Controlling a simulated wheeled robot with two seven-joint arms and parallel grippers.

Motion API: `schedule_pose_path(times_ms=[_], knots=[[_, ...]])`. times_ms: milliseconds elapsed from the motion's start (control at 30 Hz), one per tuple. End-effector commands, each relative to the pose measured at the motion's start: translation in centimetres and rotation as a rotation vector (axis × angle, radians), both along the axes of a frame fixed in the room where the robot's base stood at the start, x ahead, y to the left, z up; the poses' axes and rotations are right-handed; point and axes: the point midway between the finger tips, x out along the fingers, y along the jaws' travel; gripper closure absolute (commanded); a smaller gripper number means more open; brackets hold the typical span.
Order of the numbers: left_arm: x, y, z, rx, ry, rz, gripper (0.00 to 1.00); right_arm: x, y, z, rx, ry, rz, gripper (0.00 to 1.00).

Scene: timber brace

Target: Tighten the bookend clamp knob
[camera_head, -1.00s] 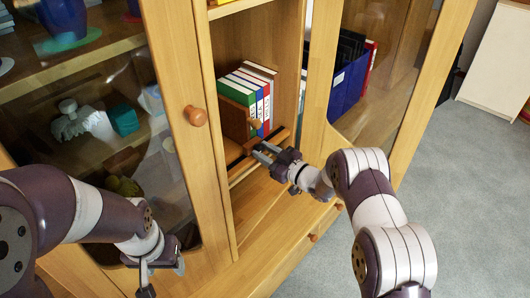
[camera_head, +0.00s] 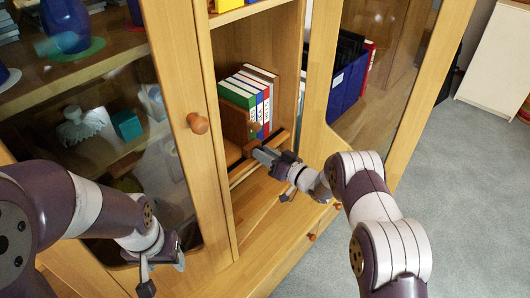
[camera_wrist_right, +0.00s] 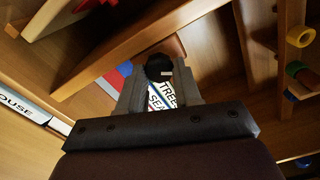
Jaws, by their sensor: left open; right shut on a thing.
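My right gripper (camera_head: 266,156) reaches into the open middle compartment from the right, at the front of the wooden bookend clamp (camera_head: 236,122). In the right wrist view its jaws (camera_wrist_right: 160,88) are shut on a dark round knob (camera_wrist_right: 158,68) between the fingertips. In the head view the gripper hides the knob. A row of books (camera_head: 256,88) with green, white, blue and red spines stands upright behind and beside the clamp. My left gripper (camera_head: 163,266) is open and empty, low at the left, in front of the cabinet.
A glass door with a round wooden knob (camera_head: 198,123) is left of the compartment. A blue file box (camera_head: 347,88) stands in the right section. The wooden ledge (camera_head: 265,215) below the compartment is clear. Grey carpet (camera_head: 455,200) lies open at right.

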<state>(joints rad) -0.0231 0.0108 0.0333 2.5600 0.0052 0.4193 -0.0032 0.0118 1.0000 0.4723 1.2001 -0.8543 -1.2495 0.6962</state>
Motion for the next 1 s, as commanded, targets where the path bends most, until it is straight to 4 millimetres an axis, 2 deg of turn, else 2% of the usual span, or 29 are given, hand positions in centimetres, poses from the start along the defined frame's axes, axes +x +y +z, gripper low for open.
schedule_pose_path(times_ms=[667,700,767,800,1000], knots=[[0.0,0.0,0.27,0.0,0.0,0.0,0.43,-0.03,-0.04,-0.14,0.053,0.056,0.0,0.97],[0.0,0.0,0.27,0.0,0.0,0.0,0.43,-0.03,-0.04,-0.14,0.053,0.056,0.0,0.63],[0.0,0.0,0.27,0.0,0.0,0.0,0.43,-0.03,-0.04,-0.13,0.054,0.055,-0.001,0.44],[0.0,0.0,0.27,0.0,0.0,0.0,0.43,-0.03,-0.04,-0.11,0.054,0.055,-0.001,0.41],[0.0,0.0,0.34,0.0,0.0,0.0,0.43,-0.07,-0.11,-0.04,0.053,0.055,-0.001,0.41]])
